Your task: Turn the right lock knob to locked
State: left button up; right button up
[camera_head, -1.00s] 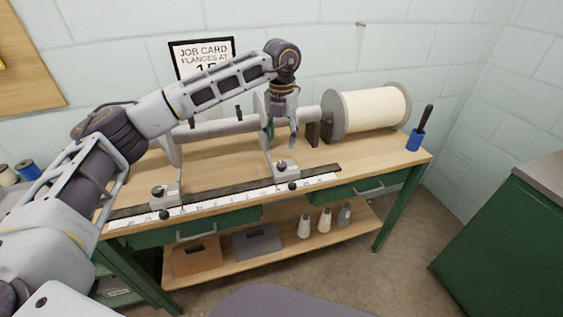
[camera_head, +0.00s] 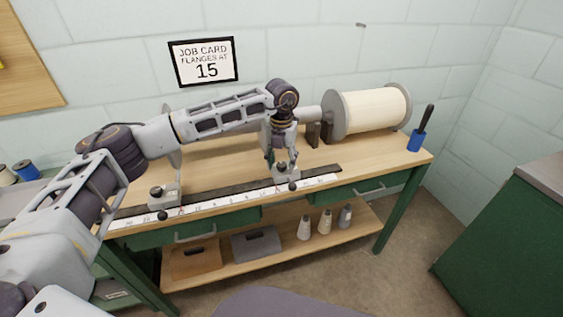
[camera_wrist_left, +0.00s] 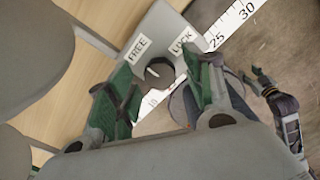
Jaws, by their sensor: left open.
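The right lock knob (camera_wrist_left: 157,74) is a dark round knob on a grey block, between a FREE label (camera_wrist_left: 137,47) and a LOCK label (camera_wrist_left: 182,41). A short pale mark on it sits on the FREE side. My left gripper (camera_wrist_left: 160,80) is open, with its green fingers on either side of the knob; I cannot tell whether they touch it. In the head view my left gripper (camera_head: 283,160) is low over the right block (camera_head: 287,176) and partly hides its knob. My right gripper (camera_wrist_left: 259,77) shows small at the right of the wrist view.
The left block (camera_head: 164,196) stands on the same scale rail (camera_head: 230,197) along the bench front. A job card (camera_head: 205,62) reading 15 hangs behind. A cream roll (camera_head: 374,110) and a blue cup (camera_head: 416,141) stand at the right. Bare benchtop lies right of the rail.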

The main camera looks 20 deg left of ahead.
pick_arm(q)
jog(key=c, duration=1)
pick_arm(e)
jog(key=shift+s+f, duration=0.1)
jog(key=shift+f, duration=0.1)
